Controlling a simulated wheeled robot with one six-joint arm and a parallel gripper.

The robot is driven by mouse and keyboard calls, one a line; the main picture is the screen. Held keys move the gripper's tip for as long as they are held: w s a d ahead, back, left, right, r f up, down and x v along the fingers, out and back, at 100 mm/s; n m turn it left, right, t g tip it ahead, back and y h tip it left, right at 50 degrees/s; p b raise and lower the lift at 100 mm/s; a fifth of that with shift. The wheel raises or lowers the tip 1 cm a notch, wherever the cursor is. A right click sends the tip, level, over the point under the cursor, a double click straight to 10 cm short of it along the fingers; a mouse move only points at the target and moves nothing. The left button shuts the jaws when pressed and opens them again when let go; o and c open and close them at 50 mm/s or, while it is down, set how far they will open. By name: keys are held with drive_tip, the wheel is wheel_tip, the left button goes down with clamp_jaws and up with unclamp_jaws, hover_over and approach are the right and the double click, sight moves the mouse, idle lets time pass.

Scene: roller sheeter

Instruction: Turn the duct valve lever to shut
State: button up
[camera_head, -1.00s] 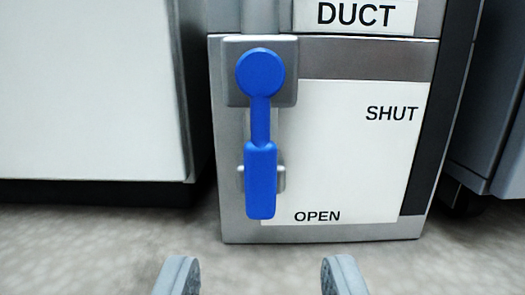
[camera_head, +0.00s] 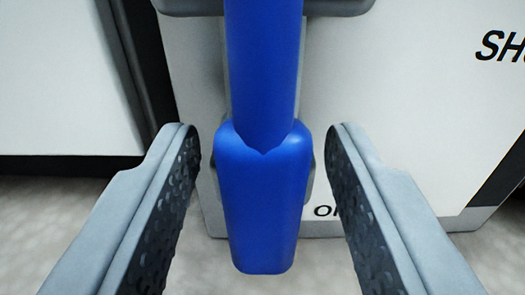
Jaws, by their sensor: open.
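The blue duct valve lever (camera_head: 265,195) hangs straight down in the middle of the view, its thick grip end lowest. Its upper end and pivot are out of the picture. My gripper (camera_head: 262,140) is open, one finger on each side of the lever's grip, with a visible gap on both sides. The white label plate (camera_head: 420,120) behind shows part of the word SHUT (camera_head: 500,47) at upper right. The OPEN word (camera_head: 325,211) is mostly hidden behind the right finger.
A white cabinet (camera_head: 60,80) stands to the left, with a dark gap beside it. Grey floor (camera_head: 40,195) shows below. A dark panel edge (camera_head: 497,170) runs along the right. The plate's face right of the lever is clear.

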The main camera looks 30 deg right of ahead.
drive_tip(key=shift+c, duration=0.2)
clamp_jaws()
drive_tip(key=shift+d, duration=0.1)
drive_tip(key=s+d+r+n, duration=0.3)
drive_tip(key=d+r+n, duration=0.2)
drive_tip(key=n, duration=1.3)
drive_tip(key=shift+s+d+r, duration=0.2)
drive_tip(key=shift+d+r, duration=0.1)
drive_tip(key=shift+r, duration=0.6)
